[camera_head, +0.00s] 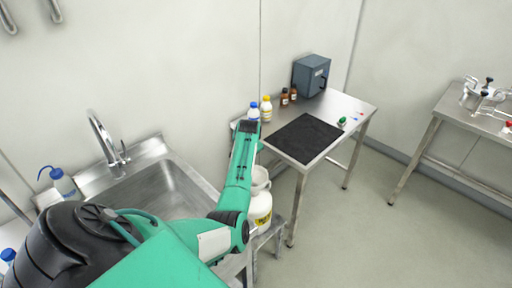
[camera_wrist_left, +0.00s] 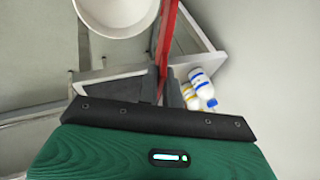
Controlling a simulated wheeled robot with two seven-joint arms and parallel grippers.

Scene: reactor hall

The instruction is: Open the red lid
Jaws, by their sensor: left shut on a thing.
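The red lid (camera_wrist_left: 168,35) shows edge-on in the left wrist view as a thin red strip running up from between my fingers. My left gripper (camera_wrist_left: 164,88) is shut on it. A round white container (camera_wrist_left: 115,12) is at the top left of that view, its rim close beside the lid; I cannot tell if they touch. In the head view a white container (camera_head: 260,208) with a yellow label stands at the sink's right, partly behind my left arm. The lid and my left fingers are hidden there. My right gripper is in neither view.
A steel table (camera_head: 345,108) holds a black mat (camera_head: 304,137), a grey box (camera_head: 311,75) and several bottles (camera_head: 266,108). Another steel table (camera_head: 455,112) stands at right. The floor between the tables is clear.

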